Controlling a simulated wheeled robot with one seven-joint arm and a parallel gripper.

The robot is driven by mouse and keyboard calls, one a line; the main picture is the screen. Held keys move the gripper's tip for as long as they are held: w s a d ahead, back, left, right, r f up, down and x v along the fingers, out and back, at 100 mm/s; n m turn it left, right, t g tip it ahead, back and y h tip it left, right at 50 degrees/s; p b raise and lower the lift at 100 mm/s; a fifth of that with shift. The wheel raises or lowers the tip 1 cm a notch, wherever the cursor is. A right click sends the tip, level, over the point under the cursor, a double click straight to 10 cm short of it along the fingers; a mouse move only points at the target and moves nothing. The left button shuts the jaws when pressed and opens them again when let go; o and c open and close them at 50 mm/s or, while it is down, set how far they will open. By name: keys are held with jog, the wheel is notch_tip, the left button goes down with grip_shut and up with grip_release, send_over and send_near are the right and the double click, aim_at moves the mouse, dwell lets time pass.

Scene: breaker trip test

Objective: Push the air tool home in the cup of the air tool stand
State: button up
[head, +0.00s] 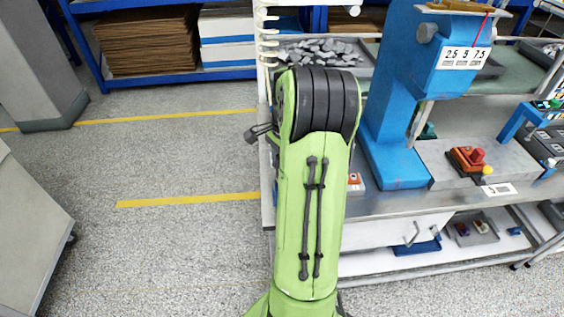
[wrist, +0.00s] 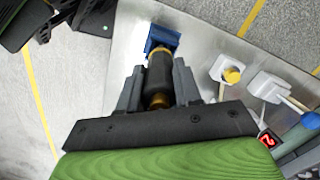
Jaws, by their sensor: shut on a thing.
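In the wrist view the air tool (wrist: 159,76) is a dark cylinder with brass-coloured parts at both ends. My gripper (wrist: 159,68) is shut on it, one grey finger on each side. The tool's far end meets a blue block (wrist: 164,37) on the metal bench top, which looks like the air tool stand. The cup itself is hidden behind the tool, and I cannot tell how deep the tool sits. In the head view my green arm hides the gripper, the tool and the stand.
To the right in the wrist view are a white block with a yellow knob (wrist: 232,75) and a white block with a wooden handle (wrist: 266,86). In the head view a blue press (head: 391,100) stands on the bench (head: 400,203).

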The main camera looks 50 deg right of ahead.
jog(key=shift+f+b, duration=0.45)
jog(key=shift+f, duration=0.35)
jog(key=o, duration=1.1)
jog(key=shift+r, duration=0.15)
jog(key=r+p, duration=0.1)
jog(key=r, duration=0.4)
jog(key=r+p, duration=0.1)
jog(key=r, duration=0.4)
jog(key=d+r+p, duration=0.1)
jog(key=r+p, duration=0.1)
jog(key=r, duration=0.3)
jog(key=shift+s+d+r, duration=0.1)
jog(key=shift+s+r, duration=0.1)
jog(key=shift+r, duration=0.05)
